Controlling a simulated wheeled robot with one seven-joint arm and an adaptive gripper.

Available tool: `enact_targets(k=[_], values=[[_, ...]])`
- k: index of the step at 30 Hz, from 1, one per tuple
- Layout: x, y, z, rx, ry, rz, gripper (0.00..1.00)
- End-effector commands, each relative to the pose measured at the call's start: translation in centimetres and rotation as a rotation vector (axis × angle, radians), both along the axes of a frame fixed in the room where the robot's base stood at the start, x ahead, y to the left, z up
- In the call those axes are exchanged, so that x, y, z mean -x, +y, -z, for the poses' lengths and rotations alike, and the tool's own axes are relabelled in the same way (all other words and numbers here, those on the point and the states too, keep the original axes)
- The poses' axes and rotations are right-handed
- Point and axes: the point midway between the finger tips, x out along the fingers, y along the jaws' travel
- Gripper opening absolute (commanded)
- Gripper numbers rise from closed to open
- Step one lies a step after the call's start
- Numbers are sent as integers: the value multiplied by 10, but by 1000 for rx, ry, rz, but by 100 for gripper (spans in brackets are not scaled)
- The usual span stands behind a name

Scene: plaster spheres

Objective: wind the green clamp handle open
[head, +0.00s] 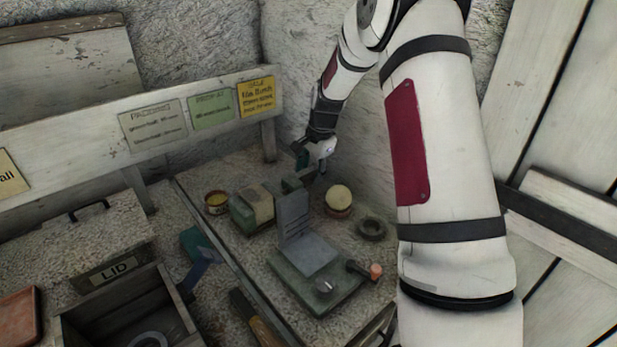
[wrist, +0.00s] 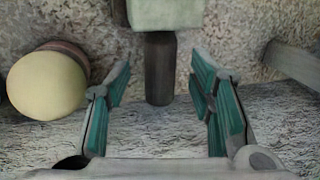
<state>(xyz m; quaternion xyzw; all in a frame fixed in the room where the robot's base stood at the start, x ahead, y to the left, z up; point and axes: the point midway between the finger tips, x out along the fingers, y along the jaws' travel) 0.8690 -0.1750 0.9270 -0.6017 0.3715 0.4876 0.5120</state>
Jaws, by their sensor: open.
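My gripper (head: 306,163) is at the back of the bench, just beyond a small green block (head: 291,185) behind an upright grey plate (head: 293,214). In the wrist view my gripper (wrist: 160,82) is open, its two teal-padded fingers apart. A dark, short post (wrist: 161,68) under a pale green block (wrist: 166,14) lies ahead between the fingers, with space on both sides and no visible contact. I cannot tell for certain whether this post is the clamp handle. A green base (head: 333,297) carries the plate, with a knob-ended lever (head: 363,270) at its right.
A cream sphere (wrist: 45,85) on a brown ring sits close left of the fingers; it also shows in the head view (head: 339,197). A wall is behind my gripper.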

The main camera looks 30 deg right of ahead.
Motion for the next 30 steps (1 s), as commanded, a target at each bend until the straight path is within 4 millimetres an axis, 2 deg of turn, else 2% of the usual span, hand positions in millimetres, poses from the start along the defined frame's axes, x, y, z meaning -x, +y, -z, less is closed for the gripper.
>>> enact_targets(k=[6, 17, 20, 24, 30], values=[[-6, 2, 23, -1, 1, 0, 49], [-7, 2, 27, 0, -1, 0, 49], [-7, 2, 27, 0, -1, 0, 31], [-7, 2, 27, 0, -1, 0, 0], [-7, 1, 27, -1, -5, 0, 0]])
